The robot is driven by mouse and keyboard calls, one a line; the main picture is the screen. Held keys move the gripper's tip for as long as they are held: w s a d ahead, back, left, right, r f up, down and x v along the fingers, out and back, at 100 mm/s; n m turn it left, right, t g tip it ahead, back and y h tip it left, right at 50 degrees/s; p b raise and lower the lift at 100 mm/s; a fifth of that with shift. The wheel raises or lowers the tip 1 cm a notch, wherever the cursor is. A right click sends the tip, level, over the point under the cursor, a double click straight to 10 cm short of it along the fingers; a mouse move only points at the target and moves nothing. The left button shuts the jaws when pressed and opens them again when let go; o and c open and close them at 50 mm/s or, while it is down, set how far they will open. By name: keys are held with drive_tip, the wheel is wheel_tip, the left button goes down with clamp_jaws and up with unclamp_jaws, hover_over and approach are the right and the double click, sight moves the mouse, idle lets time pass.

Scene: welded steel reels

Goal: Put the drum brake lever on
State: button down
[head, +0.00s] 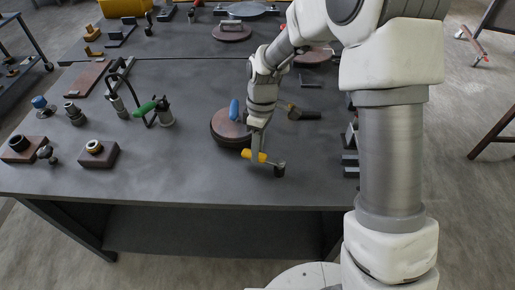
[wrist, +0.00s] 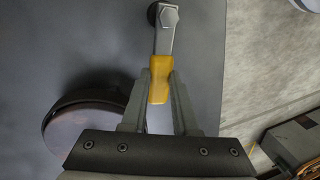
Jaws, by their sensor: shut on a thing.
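The lever (head: 279,168) has a yellow grip and a short grey metal arm that ends in a dark round hub. In the wrist view the lever (wrist: 165,38) points away from my gripper (wrist: 159,82), with the yellow grip between the two fingers. My gripper (head: 258,155) is shut on that grip near the front edge of the bench. A round reddish-brown drum (head: 226,131) with a dark rim and a blue upright part on it stands just left of my gripper; its side also shows in the wrist view (wrist: 88,122). I cannot tell the lever's exact height above the bench.
A dark T-shaped tool (head: 305,114) lies to the right of the drum. More reels are farther back.

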drive_tip(key=c, duration=0.7)
unclamp_jaws()
drive_tip(key=w+r, duration=0.1)
drive_tip(key=r, duration=0.4)
drive_tip(key=w+r+p, duration=0.1)
drive_tip(key=r, duration=0.5)
drive_tip(key=w+d+r+p, duration=0.1)
drive_tip(key=r, duration=0.5)
